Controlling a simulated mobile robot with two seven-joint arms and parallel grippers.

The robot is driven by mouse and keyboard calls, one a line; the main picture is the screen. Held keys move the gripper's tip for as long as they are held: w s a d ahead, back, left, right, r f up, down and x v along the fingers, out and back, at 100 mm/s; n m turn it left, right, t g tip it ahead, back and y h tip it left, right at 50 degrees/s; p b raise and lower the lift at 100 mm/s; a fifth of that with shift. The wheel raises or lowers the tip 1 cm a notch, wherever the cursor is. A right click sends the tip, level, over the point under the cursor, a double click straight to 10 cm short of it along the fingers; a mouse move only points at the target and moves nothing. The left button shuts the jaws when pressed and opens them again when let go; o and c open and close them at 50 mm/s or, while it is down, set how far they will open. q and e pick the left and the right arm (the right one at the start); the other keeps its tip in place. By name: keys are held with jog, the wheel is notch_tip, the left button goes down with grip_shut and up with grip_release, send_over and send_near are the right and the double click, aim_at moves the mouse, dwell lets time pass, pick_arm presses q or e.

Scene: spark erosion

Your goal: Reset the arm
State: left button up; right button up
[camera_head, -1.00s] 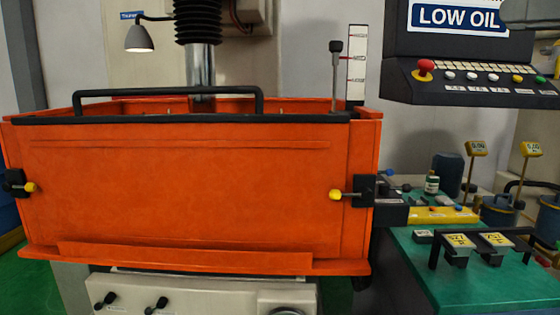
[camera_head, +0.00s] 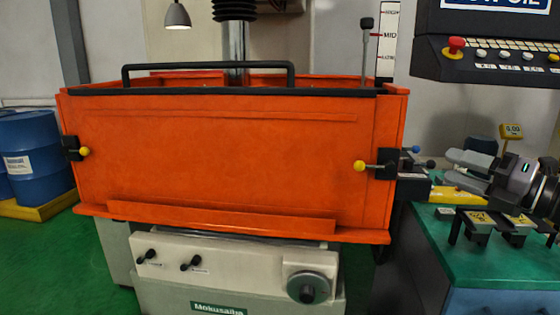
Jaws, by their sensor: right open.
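My right gripper (camera_head: 470,168) comes in from the right edge, above the green-topped bench. Its two grey fingers are spread apart and point left, with nothing visible between them. My left gripper is not in view.
The green bench (camera_head: 470,270) at right carries yellow-labelled blocks on a black rack (camera_head: 480,220). A control panel (camera_head: 490,55) with a red button overhangs it. Blue drums (camera_head: 30,155) stand on a yellow pallet at far left. Green floor (camera_head: 60,270) is clear at lower left.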

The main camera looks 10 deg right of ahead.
jog(key=s+a+f+m+h, duration=0.25)
jog(key=f+m, duration=0.25)
jog(key=f, duration=0.5)
jog(key=s+a+f+m+h, duration=0.1)
jog(key=a+f+m, duration=0.3)
jog(key=f, duration=0.6)
jog(key=s+a+f+m+h, duration=0.1)
jog(key=s+a+f+m, duration=0.1)
jog(key=f+m, duration=0.65)
jog(key=s+a+f+m+g+h, duration=0.1)
jog(key=s+a+f+m+g, duration=0.2)
jog(key=s+a+f+m, duration=0.2)
jog(key=s+a+f+m+g+h, duration=0.1)
jog(key=s+a+f+m, duration=0.4)
jog(key=s+f, duration=0.6)
notch_tip(320, 180, down, 2)
jog(key=shift+s+a+f+g, duration=0.2)
jog(key=shift+s+a+g, duration=0.1)
jog(key=shift+a+g, duration=0.55)
jog(key=shift+d+h, duration=0.1)
jog(key=shift+h, duration=0.15)
jog(key=shift+c, duration=0.6)
jog(key=shift+s+d, duration=0.1)
jog(key=shift+d, duration=0.05)
